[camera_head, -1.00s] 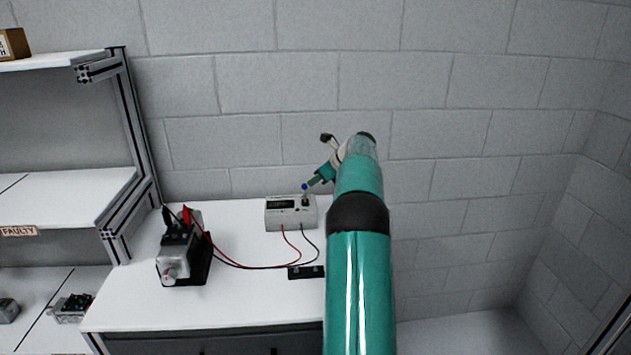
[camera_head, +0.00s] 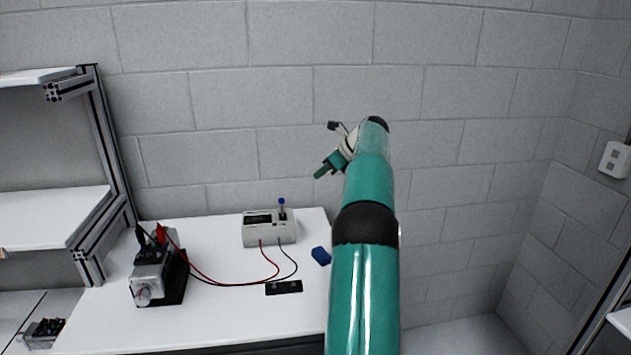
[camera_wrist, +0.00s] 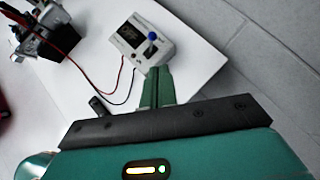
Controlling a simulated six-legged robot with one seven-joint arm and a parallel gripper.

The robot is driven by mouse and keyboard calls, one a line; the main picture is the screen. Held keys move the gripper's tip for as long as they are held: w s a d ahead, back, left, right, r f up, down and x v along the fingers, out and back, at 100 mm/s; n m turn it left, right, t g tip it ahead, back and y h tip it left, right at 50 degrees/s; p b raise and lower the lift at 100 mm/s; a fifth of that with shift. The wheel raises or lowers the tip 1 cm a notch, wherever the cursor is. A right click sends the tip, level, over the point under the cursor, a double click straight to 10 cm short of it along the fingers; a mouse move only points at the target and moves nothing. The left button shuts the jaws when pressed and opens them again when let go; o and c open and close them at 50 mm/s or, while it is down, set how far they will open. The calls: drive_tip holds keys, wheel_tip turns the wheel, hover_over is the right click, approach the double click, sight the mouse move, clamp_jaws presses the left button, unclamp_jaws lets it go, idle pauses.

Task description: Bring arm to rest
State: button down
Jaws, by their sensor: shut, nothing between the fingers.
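My gripper (camera_head: 320,174) is in the air above and to the right of the white meter box (camera_head: 262,236), apart from it. In the wrist view its two green fingers (camera_wrist: 156,72) are together with nothing between them. My teal arm reaches up on the right side of the head view and hides part of the table's right edge. The meter box has a dark display and a blue-topped knob or lever (camera_head: 282,202); it also shows in the wrist view (camera_wrist: 136,42).
A black strip (camera_head: 284,287) and a blue block (camera_head: 321,256) lie nearby. Shelving (camera_head: 55,215) stands at left. The floor at right is clear.

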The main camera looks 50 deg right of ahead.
drive_tip(key=shift+r, duration=0.1)
idle(0.5)
drive_tip(key=a+r+n+g, duration=0.1)
drive_tip(key=a+r+n, duration=0.3)
drive_tip(key=a, duration=0.7)
drive_tip(key=s+a+r+n+g, duration=0.1)
drive_tip(key=a+n, duration=0.4)
drive_tip(key=a, duration=0.6)
drive_tip(key=a+r+n+g, duration=0.1)
drive_tip(key=a+r+n, duration=0.3)
drive_tip(key=a, duration=0.6)
drive_tip(key=s+a+f+n+h, duration=0.1)
drive_tip(key=s+a+f+n, duration=0.5)
drive_tip(key=s+a+n, duration=0.4)
drive_tip(key=s+a+f+n+h, duration=0.1)
drive_tip(key=s+a+f+n, duration=0.6)
drive_tip(key=s+a+n, duration=0.3)
drive_tip(key=s+a, duration=0.3)
drive_tip(key=a, duration=0.1)
drive_tip(key=shift+s, duration=0.3)
